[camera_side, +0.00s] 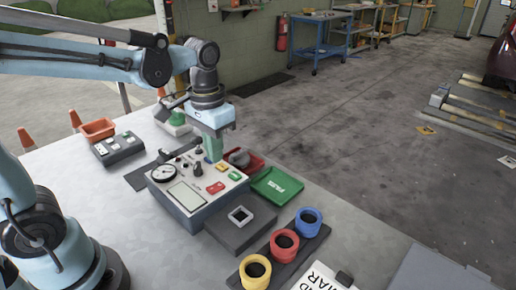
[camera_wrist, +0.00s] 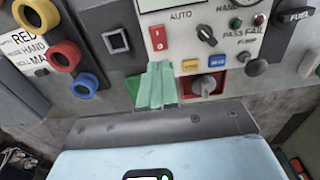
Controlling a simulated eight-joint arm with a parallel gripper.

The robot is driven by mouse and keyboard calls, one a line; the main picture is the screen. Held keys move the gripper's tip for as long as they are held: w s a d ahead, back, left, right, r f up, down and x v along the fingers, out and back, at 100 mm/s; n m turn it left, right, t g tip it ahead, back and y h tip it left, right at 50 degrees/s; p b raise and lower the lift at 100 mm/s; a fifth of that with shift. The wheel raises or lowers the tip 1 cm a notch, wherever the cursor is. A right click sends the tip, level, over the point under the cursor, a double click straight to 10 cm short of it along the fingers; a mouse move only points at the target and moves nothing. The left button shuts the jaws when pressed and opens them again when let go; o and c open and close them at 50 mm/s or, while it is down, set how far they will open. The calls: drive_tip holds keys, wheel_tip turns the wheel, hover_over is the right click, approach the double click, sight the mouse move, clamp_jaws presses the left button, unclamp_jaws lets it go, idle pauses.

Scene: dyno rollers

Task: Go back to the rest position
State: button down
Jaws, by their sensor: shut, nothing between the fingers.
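My gripper (camera_side: 213,150) hangs from the arm with its pale green fingers pointing down over the back part of a grey control console (camera_side: 182,218). In the wrist view the fingers of my gripper (camera_wrist: 157,85) are together and hold nothing. They are seen in front of the console face, near a red button (camera_wrist: 158,37) and left of a yellow button (camera_wrist: 190,65). I cannot tell whether the fingertips touch the console.
A green tray (camera_side: 277,186) and a red tray (camera_side: 257,162) lie beside the console. Blue (camera_side: 308,222), red (camera_side: 284,245) and yellow (camera_side: 255,271) rings stand at the front. An orange bin (camera_side: 98,130) and a switch box (camera_side: 118,148) are at the left. Bare table lies left of the console.

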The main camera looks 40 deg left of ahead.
drive_tip(key=t, duration=0.1)
drive_tip(key=s+t, duration=0.2)
drive_tip(key=shift+s+a+t, duration=0.1)
drive_tip(key=shift+a+t, duration=0.15)
drive_tip(key=shift+t, duration=0.15)
drive_tip(key=shift+s+a+f+t, duration=0.1)
drive_tip(key=shift+s+t, duration=0.2)
drive_tip(key=shift+t, duration=0.45)
drive_tip(key=shift+s+a+f+t, duration=0.1)
drive_tip(key=shift+s+t, duration=0.15)
drive_tip(key=shift+t, duration=0.5)
